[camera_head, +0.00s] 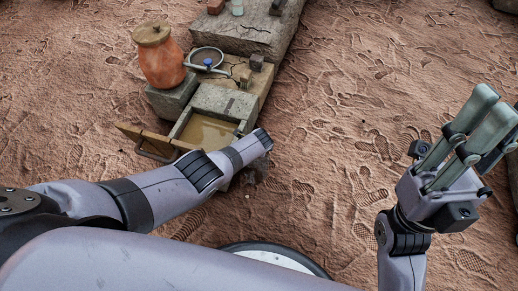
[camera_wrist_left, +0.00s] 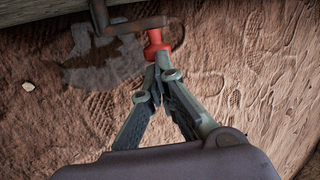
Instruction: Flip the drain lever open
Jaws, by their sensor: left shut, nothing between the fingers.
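The red drain lever (camera_wrist_left: 156,44) shows in the left wrist view at the end of a rusty brown pipe (camera_wrist_left: 138,25). My left gripper (camera_wrist_left: 158,70) is shut and empty, its fingertips right at the lower end of the red part; I cannot tell whether they touch. In the head view my left forearm hides the lever and most of that gripper. The stone basin (camera_head: 219,98) holding brownish water lies just beyond that forearm. My right gripper (camera_head: 490,112) is open and empty, raised at the right, far from the basin.
An orange clay jar (camera_head: 161,62) with a lid stands on a stone block (camera_head: 172,98) left of the basin. A wooden panel with a handle (camera_head: 150,139) juts out at the left. A stone block (camera_head: 245,27) lies behind. The ground at centre right is clear.

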